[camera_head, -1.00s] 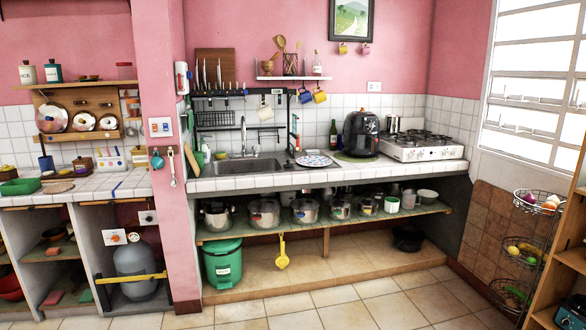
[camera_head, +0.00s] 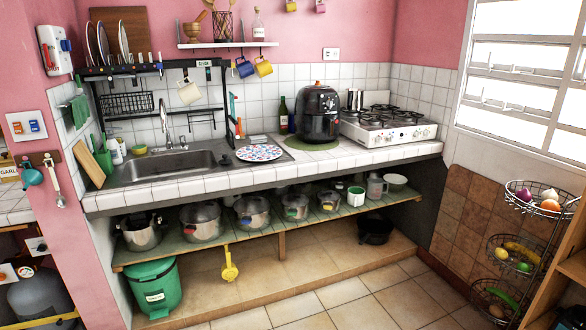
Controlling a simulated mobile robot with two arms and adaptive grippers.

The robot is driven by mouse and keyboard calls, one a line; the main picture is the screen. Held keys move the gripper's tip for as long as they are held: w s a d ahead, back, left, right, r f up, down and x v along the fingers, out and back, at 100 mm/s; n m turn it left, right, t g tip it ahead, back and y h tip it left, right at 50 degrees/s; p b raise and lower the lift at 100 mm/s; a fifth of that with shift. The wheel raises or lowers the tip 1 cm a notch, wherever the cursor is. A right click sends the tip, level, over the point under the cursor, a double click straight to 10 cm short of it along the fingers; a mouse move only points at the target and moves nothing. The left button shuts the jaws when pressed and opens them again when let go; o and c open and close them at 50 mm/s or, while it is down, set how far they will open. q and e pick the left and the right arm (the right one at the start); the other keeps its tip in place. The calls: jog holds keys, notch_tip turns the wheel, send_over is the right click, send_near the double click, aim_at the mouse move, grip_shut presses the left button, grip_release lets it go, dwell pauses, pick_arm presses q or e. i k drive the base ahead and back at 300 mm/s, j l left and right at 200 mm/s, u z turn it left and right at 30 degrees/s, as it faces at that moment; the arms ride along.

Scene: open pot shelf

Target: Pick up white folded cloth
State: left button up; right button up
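I cannot make out a white folded cloth for sure in the head view. A flat, round-looking white piece with a coloured pattern (camera_head: 258,153) lies on the tiled counter, right of the sink; I cannot tell whether it is a plate or cloth. Neither of my grippers is in view.
The tiled counter (camera_head: 200,186) holds a sink (camera_head: 165,168), a black air fryer (camera_head: 314,112) and a white stove (camera_head: 388,130). Several pots stand on the open shelf below (camera_head: 172,248). A green bin (camera_head: 155,287) stands underneath. A wire basket rack (camera_head: 515,250) is at right. The tiled floor in front is clear.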

aim_at(261, 138)
jog(key=i, duration=0.7)
jog(key=i+l+u, duration=0.15)
jog(key=i, duration=1.2)
jog(key=l+u, duration=0.05)
